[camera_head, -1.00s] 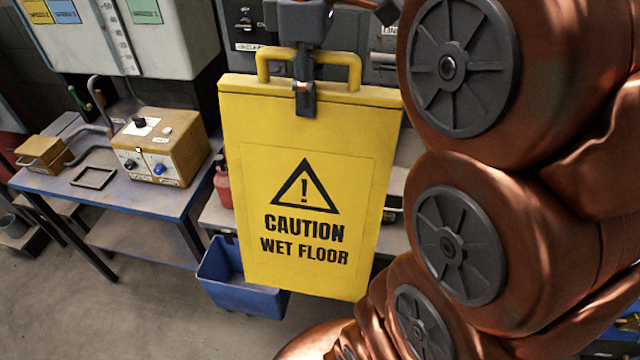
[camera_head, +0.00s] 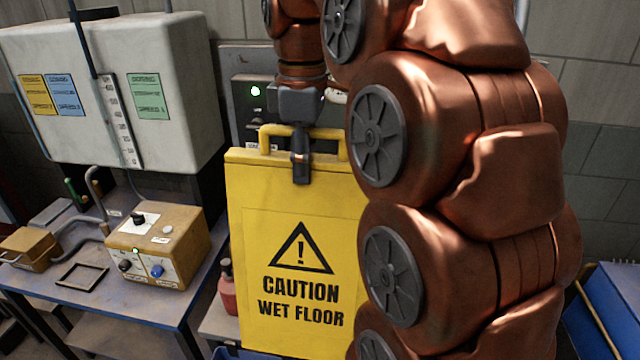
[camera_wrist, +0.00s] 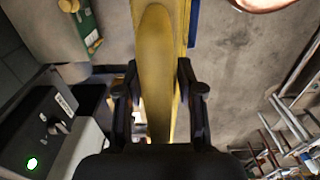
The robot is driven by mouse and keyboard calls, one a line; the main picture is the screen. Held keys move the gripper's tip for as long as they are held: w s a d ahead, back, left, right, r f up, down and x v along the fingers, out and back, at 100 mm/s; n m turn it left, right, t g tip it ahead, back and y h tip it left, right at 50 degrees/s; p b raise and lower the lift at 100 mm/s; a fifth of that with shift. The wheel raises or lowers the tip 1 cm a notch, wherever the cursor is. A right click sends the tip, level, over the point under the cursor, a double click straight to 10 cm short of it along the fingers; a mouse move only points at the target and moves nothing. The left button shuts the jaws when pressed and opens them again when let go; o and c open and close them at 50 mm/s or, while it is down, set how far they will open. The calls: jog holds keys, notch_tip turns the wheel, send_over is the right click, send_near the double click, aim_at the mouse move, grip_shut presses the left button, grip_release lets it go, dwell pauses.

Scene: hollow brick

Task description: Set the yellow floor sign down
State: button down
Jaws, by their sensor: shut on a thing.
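The yellow floor sign (camera_head: 300,240) hangs upright in the head view, its "CAUTION WET FLOOR" face toward the camera. My gripper (camera_head: 301,165) is shut on the sign's top edge, at the handle. In the wrist view the sign's yellow top (camera_wrist: 157,60) runs between the two dark fingers of my gripper (camera_wrist: 158,95). The sign's right side is hidden behind my arm, and its lower end is cut off by the frame.
A blue-topped bench (camera_head: 180,312) with a tan control box (camera_head: 157,249) stands to the left. A red bottle (camera_head: 227,288) is close to the sign's left edge. A white tank (camera_head: 178,90) hangs behind. The wrist view shows open grey floor (camera_wrist: 232,80).

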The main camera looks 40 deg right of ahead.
jog(key=w+d+p, duration=0.3)
jog(key=w+d, duration=0.5)
jog(key=d, duration=0.2)
notch_tip(320, 180, down, 8)
jog(key=b, duration=0.6)
jog(key=shift+w+a+f, duration=0.2)
jog(key=shift+a, duration=0.05)
jog(key=shift+f, duration=0.1)
jog(key=shift+f+p, duration=0.65)
jog(key=shift+f, duration=1.1)
jog(key=c, duration=0.7)
grip_release()
